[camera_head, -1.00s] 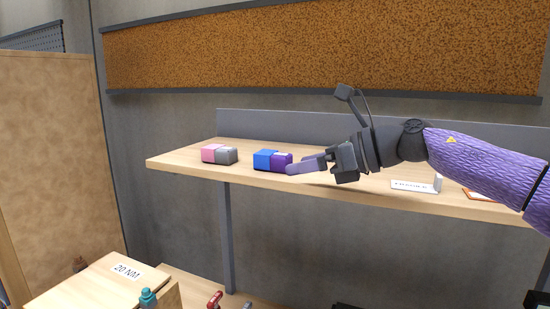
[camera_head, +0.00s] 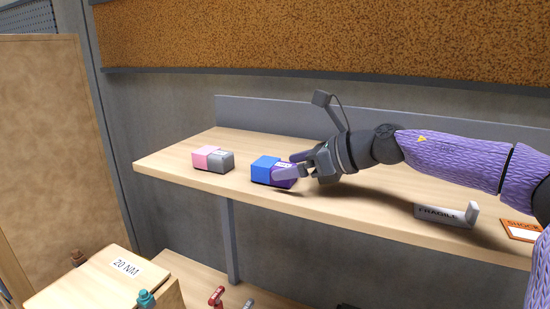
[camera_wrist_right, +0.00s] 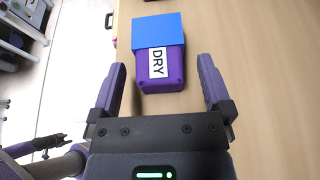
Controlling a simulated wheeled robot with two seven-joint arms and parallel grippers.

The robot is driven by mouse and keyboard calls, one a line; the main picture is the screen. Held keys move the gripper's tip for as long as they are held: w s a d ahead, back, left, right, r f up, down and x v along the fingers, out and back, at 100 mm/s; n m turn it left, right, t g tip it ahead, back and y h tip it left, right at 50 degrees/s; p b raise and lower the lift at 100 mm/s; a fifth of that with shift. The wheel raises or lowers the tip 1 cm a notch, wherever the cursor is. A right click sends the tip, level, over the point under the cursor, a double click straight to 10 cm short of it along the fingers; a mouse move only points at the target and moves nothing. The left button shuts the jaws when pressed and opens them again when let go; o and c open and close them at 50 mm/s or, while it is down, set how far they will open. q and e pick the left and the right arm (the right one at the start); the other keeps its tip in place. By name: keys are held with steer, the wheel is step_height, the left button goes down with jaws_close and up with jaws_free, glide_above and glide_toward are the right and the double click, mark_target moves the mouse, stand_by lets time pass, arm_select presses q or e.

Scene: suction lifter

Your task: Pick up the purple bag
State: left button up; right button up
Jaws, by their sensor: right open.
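The purple bag (camera_wrist_right: 173,78) is a small block with a white DRY label, seen in the right wrist view with a blue part (camera_wrist_right: 158,28) against its far end. In the head view the bag (camera_head: 285,164) lies on the wooden shelf, partly hidden by my fingers; the blue part (camera_head: 264,170) is on its left. My right gripper (camera_wrist_right: 163,63) is open, with one finger on each side of the bag and a visible gap on both sides. It also shows in the head view (camera_head: 283,165). In the right wrist view, a purple and dark part at lower left seems to be my left arm; its jaws are unclear.
A pink and grey block (camera_head: 213,159) lies further left on the shelf (camera_head: 330,212). A FRAGILE sign (camera_head: 440,214) and an orange-edged sign (camera_head: 522,230) stand to the right. A low rear panel (camera_head: 255,113) backs the shelf. A 20 NM box (camera_head: 100,277) is below left.

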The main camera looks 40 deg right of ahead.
steer(key=shift+x, duration=1)
steer(key=shift+c, duration=0.3)
steer(key=c, duration=1.2)
